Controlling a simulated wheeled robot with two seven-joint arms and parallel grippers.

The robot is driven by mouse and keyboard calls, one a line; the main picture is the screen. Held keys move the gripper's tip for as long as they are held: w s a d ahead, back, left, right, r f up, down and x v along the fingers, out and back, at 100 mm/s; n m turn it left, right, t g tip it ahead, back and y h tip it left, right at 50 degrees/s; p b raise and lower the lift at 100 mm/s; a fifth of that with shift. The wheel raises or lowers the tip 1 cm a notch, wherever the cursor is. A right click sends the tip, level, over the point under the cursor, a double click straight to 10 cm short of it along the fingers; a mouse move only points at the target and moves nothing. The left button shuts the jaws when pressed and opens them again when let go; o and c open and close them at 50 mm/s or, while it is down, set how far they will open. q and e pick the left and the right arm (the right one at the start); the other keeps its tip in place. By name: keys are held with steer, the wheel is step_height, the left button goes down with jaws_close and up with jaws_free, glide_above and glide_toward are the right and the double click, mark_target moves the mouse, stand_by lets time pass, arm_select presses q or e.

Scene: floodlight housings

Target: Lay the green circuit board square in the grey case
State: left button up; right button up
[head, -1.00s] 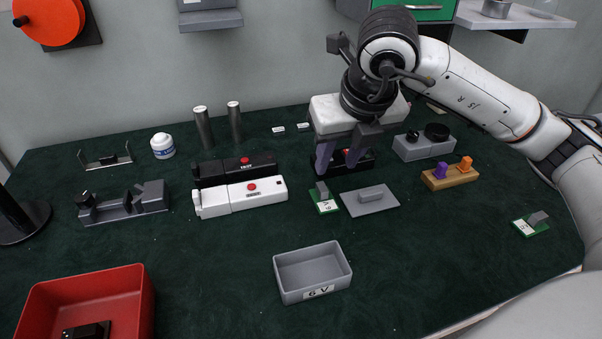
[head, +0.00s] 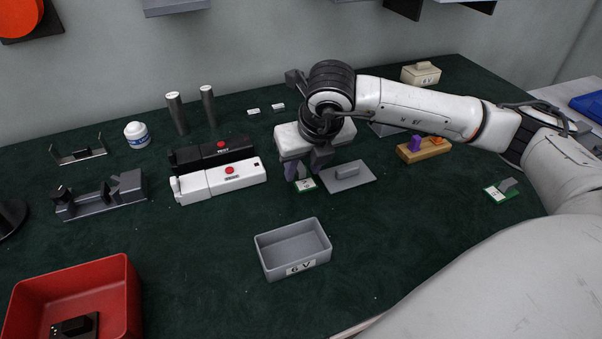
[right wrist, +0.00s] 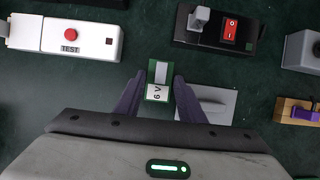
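A green circuit board (head: 306,185) with a grey block and a white label lies on the dark green table. In the right wrist view the board (right wrist: 157,93) reads "6 V" and sits between my purple fingers, with a gap on each side. My right gripper (head: 305,168) is open, low over the board, and partly hides it in the head view. The open grey case (head: 270,263), labelled "6 V", stands empty nearer the front. A second green board (head: 497,194) lies far to the right. My left gripper is not in view.
A grey plate with a handle (head: 362,182) lies just right of the board. White (head: 200,185) and black (head: 190,155) test devices stand to the left. A wooden block (head: 408,155) with purple and orange pieces is at right. A red bin (head: 118,300) is front left.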

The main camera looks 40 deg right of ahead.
jaws_close()
